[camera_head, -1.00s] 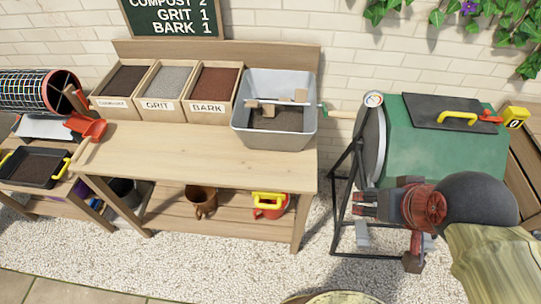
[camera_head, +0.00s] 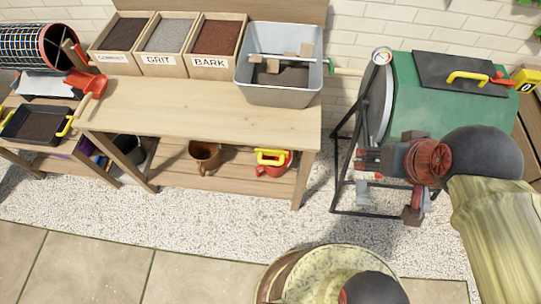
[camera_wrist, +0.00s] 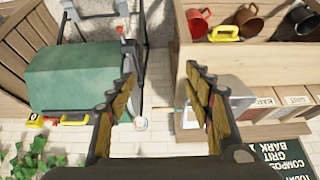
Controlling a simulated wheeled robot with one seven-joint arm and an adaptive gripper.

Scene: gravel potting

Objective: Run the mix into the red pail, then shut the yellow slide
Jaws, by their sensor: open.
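The red pail (camera_head: 262,170) stands on the lower shelf under the right part of the bench; it also shows in the wrist view (camera_wrist: 196,22). The yellow slide (camera_head: 271,157) appears as a yellow handle just under the bench's front edge, overlapping the pail in the head view; the wrist view shows it too (camera_wrist: 226,33). The grey tub (camera_head: 262,97) sits on the bench above, with dark mix (camera_head: 282,77) and blocks inside. My gripper (camera_head: 363,160) is open and empty, in front of the green drum and right of the bench; its two fingers stand apart in the wrist view (camera_wrist: 163,75).
The green drum (camera_head: 440,110) on a black frame stands close behind my gripper. Compost, grit and bark bins (camera_head: 213,60) line the bench's back. A brown pot (camera_head: 204,155) sits left of the pail.

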